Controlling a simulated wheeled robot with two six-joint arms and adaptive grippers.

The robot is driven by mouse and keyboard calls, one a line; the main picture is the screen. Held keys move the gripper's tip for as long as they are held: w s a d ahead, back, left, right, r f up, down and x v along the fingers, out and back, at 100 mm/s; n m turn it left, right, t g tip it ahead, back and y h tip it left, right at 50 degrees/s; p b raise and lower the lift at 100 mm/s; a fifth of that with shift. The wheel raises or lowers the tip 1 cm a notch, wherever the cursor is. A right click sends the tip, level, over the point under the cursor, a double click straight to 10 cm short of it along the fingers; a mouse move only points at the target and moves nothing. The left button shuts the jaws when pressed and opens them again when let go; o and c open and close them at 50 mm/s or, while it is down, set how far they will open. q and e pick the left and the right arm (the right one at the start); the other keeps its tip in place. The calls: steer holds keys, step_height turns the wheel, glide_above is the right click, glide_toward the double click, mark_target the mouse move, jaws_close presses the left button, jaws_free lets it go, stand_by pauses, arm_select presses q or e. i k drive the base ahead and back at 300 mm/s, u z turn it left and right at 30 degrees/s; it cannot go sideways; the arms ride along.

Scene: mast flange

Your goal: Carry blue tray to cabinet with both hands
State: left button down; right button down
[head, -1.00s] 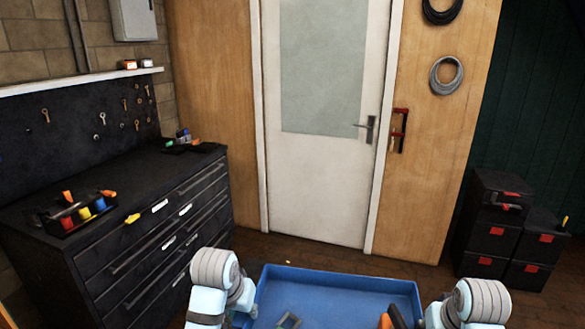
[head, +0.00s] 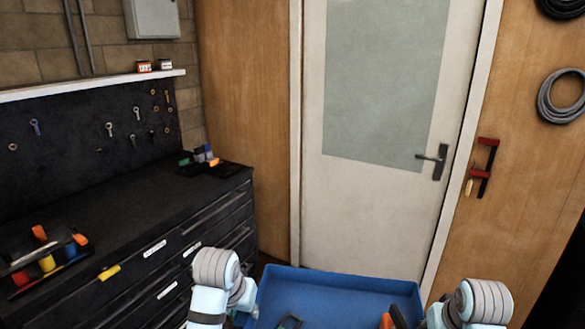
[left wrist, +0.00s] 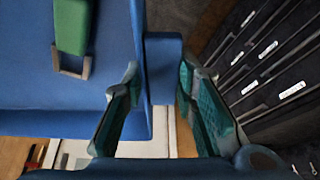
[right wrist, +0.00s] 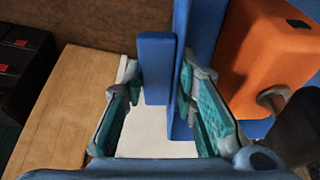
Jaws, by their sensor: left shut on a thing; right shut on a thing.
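The blue tray (head: 335,280) is at the bottom middle of the head view, held in front of me between my arms. My left gripper (left wrist: 160,95) is shut on the tray's left handle (left wrist: 163,70). My right gripper (right wrist: 160,95) is shut on its right handle (right wrist: 155,72). In the tray lie a green tool with a grey metal end (left wrist: 72,35) and an orange tool (right wrist: 262,50). The black drawer cabinet (head: 120,195) stands to the left, its top higher in the picture than the tray.
On the cabinet top, a tool caddy (head: 45,262) and a yellow-handled item (head: 109,272) lie near the front, and a small dark tray (head: 205,163) stands at the far end. The middle of the top is clear. A closed white door (head: 375,210) is ahead.

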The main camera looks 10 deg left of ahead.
mark_target(141, 203)
steer(key=u, duration=0.3)
steer(key=i, duration=1.65)
steer(key=u, duration=1)
steer(key=i, duration=1.55)
steer(key=u, duration=1)
steer(key=i, duration=0.2)
steer(key=u, duration=0.1)
